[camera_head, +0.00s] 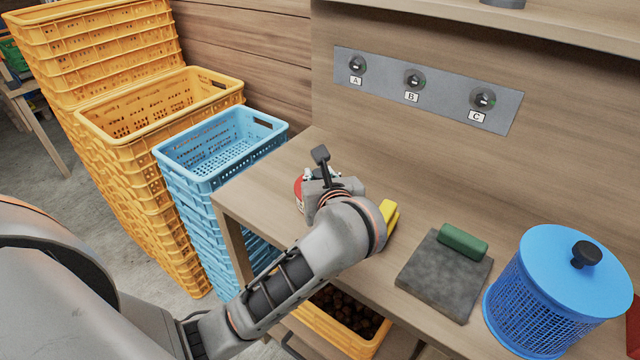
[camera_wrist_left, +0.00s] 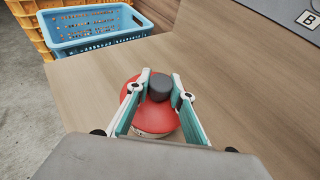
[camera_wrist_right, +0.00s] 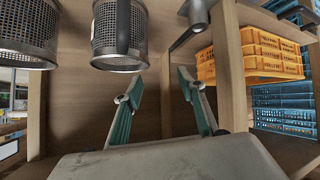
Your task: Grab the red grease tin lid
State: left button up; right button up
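The red grease tin lid (camera_wrist_left: 150,113) is a round red disc with a dark grey knob (camera_wrist_left: 160,88). In the left wrist view my left gripper (camera_wrist_left: 161,80) has its fingertips against both sides of the knob, closed on it. A pale strip of the tin (camera_wrist_left: 150,135) shows below the lid, so the lid looks seated on it. In the head view my left gripper (camera_head: 310,176) hides most of the tin; a red edge (camera_head: 298,188) shows at its left. My right gripper (camera_wrist_right: 159,85) is open and empty, in the right wrist view only.
On the bench are a yellow object (camera_head: 388,212), a grey slab (camera_head: 440,278) with a green block (camera_head: 463,242), and a blue mesh basket (camera_head: 535,310). Blue crates (camera_head: 220,150) stand left of the bench. Metal mesh cylinders (camera_wrist_right: 120,35) hang near my right gripper.

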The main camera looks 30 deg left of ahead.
pick_arm(q)
grip_shut()
jog(key=shift+r, duration=0.1)
